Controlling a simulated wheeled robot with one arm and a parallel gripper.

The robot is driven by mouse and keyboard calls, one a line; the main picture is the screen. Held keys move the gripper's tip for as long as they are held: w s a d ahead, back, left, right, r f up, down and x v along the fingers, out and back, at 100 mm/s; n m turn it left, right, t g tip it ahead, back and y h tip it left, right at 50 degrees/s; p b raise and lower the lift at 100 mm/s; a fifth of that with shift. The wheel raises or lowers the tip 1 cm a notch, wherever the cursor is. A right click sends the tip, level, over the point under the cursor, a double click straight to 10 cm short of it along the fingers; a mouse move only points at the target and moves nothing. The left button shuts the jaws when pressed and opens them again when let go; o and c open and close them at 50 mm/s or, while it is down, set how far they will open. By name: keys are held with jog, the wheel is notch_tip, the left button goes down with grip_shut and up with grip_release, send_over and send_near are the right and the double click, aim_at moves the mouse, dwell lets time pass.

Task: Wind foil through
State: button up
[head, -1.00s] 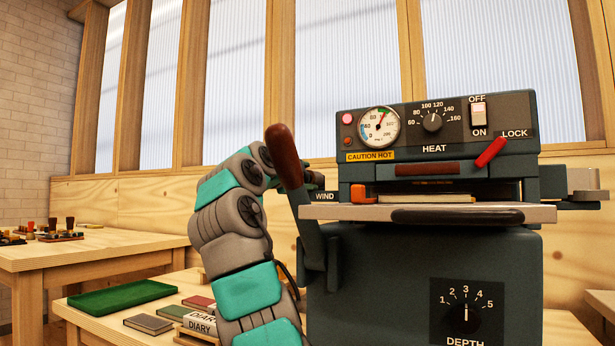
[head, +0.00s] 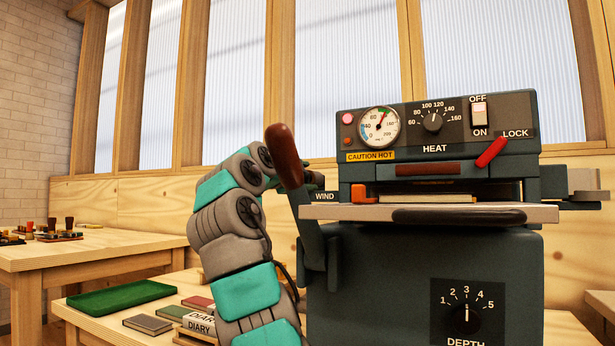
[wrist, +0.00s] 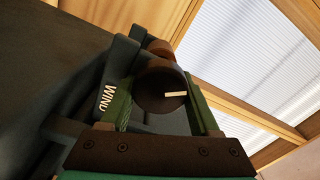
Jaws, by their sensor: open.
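The foil machine (head: 425,270) stands at the right in the head view, with a WIND label (head: 325,196) on its left side. A lever with a brown handle (head: 284,155) rises there. In the wrist view a round dark brown knob (wrist: 154,94) with a cream mark sits beside the WIND lettering (wrist: 108,97). My gripper (wrist: 161,82) is open, with one green finger on each side of this knob; I cannot tell whether they touch it. No loose foil is clearly visible.
The machine carries a dial gauge (head: 379,127), a HEAT knob (head: 432,122), a red LOCK lever (head: 491,152) and a front plate (head: 335,212). A green tray (head: 121,297) and books (head: 148,324) lie on the low table at left. A caution label reads hot.

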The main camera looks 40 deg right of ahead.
jog(key=shift+s+a+f+m+g+b, duration=0.3)
jog(key=shift+s+a+f+g+b, duration=0.2)
jog(key=shift+b, duration=0.45)
jog(key=s+a+t+b, duration=0.1)
jog(key=s+a, duration=0.1)
jog(key=a, duration=0.5)
jog(key=shift+s+a+r, duration=0.15)
jog(key=shift+a+r, duration=0.05)
jog(key=shift+r, duration=0.25)
jog(key=v, duration=0.7)
jog(key=shift+a+b, duration=0.3)
jog(key=shift+b, duration=0.05)
